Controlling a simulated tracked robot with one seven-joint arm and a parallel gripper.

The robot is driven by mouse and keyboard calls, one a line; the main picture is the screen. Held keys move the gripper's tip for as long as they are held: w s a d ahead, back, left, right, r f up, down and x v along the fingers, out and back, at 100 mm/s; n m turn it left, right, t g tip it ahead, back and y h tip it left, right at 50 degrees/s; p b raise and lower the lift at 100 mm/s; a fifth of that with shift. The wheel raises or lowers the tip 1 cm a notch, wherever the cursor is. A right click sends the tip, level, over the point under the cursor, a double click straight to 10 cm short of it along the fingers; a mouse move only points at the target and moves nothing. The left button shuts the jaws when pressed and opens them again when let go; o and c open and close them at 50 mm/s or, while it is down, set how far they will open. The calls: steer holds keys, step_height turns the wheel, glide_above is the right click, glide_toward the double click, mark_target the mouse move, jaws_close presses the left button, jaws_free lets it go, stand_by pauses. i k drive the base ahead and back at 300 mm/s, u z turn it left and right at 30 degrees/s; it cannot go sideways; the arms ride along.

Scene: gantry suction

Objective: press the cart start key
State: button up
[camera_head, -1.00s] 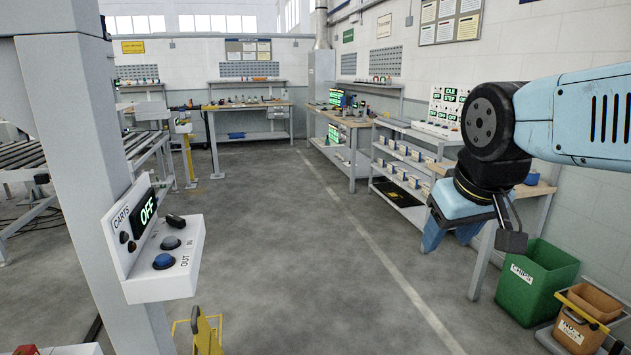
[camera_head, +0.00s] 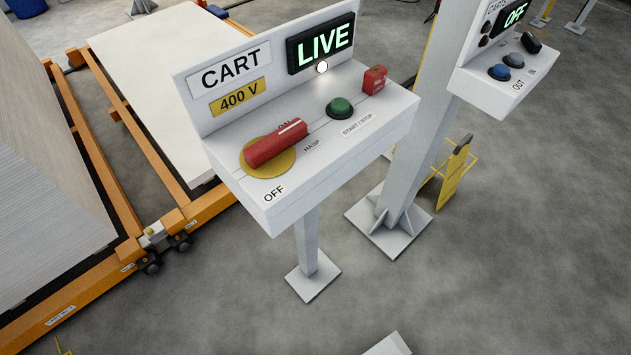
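The cart control box (camera_head: 330,150) is a white box on a post in the middle of the head view. Its display (camera_head: 321,43) reads LIVE, with a lit white lamp below it. The green start/stop key (camera_head: 340,107) sits on the sloped top, to the right of the red rotary handle (camera_head: 275,144) on its yellow disc. The handle's tip points up and right, near the ON mark. A small red padlock-like block (camera_head: 375,79) sits right of the green key. My gripper is not in this view.
Orange cart frames (camera_head: 190,205) with stacked white sheets stand at left. A yellow stand (camera_head: 455,175) is behind the column. The floor at front right is clear.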

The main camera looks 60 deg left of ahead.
mark_target(338, 105)
steer(key=z, duration=0.5)
steer(key=i, duration=0.1)
steer(key=u, duration=2.95)
steer(key=k, duration=0.9)
steer(key=u, duration=0.15)
steer(key=i, duration=0.9)
steer(key=z, duration=0.05)
